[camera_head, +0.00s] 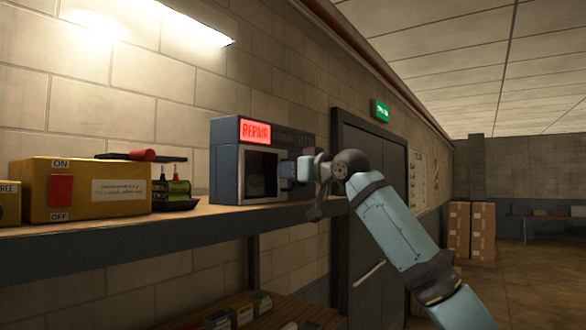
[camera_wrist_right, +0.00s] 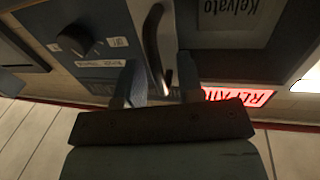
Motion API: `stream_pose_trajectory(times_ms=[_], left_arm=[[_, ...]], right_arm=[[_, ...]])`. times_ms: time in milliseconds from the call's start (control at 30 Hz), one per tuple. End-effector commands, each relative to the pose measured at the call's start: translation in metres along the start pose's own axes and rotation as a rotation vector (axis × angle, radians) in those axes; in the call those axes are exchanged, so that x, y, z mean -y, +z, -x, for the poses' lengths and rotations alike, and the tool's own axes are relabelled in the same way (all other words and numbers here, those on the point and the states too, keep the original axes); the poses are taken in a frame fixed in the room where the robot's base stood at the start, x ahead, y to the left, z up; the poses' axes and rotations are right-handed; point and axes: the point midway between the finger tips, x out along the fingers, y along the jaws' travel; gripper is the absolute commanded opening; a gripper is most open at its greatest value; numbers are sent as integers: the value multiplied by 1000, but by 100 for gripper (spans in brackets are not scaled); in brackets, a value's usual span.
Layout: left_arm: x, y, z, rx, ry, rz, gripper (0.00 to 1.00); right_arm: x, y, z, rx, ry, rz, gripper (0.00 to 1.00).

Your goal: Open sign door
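A dark blue-grey box (camera_head: 225,165) with a lit red REPAIR sign (camera_head: 255,131) stands on the shelf. Its front has a dark framed window (camera_head: 263,173), which looks like the door; I cannot tell whether it is fully shut. In the right wrist view the red sign (camera_wrist_right: 238,96) and a dark panel reading "Kelvato" (camera_wrist_right: 237,22) show. My right gripper (camera_head: 290,171) is at the right side of the box front. In the right wrist view its fingers (camera_wrist_right: 157,82) are apart, with a curved metal handle (camera_wrist_right: 153,45) between them; contact is unclear. My left gripper is not in view.
A yellow box (camera_head: 120,190) with a red ON/OFF switch, a red-handled tool (camera_head: 135,155) and small green-and-black items (camera_head: 175,190) occupy the shelf (camera_head: 130,230) to the left. A dark door (camera_head: 365,230) is behind my arm. A knob (camera_wrist_right: 76,39) is beside the handle.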

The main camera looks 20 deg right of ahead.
Motion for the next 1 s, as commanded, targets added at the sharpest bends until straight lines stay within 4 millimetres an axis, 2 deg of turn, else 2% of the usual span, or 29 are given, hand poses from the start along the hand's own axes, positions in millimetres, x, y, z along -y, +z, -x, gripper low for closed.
stream_pose_trajectory(times_ms=[167, 300, 667, 867, 1000], left_arm=[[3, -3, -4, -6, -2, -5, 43], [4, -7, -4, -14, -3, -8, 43], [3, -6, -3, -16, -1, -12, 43], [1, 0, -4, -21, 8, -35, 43], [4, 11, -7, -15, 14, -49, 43]], right_arm=[[0, 0, 0, 0, 0, 0, 32], [0, 0, 0, 0, 0, 0, 0], [0, 1, 3, -2, 17, 1, 0], [3, 2, 14, -3, 93, 1, 0], [7, 2, 28, -5, 191, 2, 0]])
